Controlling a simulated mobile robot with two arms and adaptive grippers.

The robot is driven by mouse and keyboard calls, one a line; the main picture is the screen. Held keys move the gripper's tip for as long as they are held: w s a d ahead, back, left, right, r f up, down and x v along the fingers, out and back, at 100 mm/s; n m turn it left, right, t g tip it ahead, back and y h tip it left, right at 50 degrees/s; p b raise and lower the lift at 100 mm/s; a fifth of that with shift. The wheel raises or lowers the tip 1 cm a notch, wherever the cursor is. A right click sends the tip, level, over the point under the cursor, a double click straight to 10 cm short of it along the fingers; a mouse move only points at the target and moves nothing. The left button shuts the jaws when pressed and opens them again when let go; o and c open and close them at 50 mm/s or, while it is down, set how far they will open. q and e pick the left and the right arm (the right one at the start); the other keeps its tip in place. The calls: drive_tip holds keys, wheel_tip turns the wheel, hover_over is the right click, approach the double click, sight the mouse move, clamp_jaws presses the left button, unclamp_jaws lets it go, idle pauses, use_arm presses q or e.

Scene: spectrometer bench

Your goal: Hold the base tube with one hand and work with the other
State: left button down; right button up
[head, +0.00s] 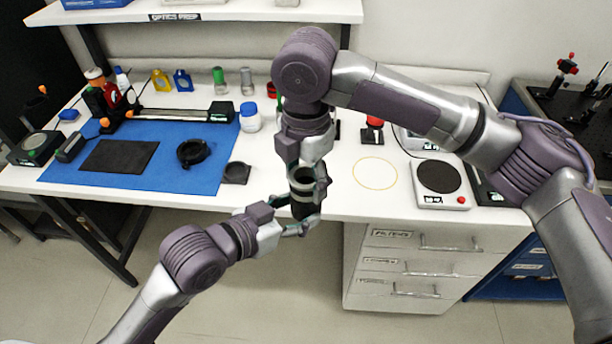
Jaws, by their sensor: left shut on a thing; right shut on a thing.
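A black tube assembly (303,208) with pale bands stands upright just off the table's front edge, held in the air between both grippers. My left gripper (300,216) comes from the lower left and is shut on the lower part, the base tube. My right gripper (307,180) reaches down from above and is shut on the upper dark part (301,171). The fingers hide some of both parts. I cannot tell whether the upper part is seated in the base tube or only touching it.
A scale-like device (440,180) sits at right, above drawers (415,262). The yellow-outlined circle (375,173) is empty.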

drive_tip(key=m, duration=2.4)
drive_tip(key=o, duration=1.4)
wheel_tip(320, 180, up, 12)
drive_tip(key=shift+f, duration=0.1)
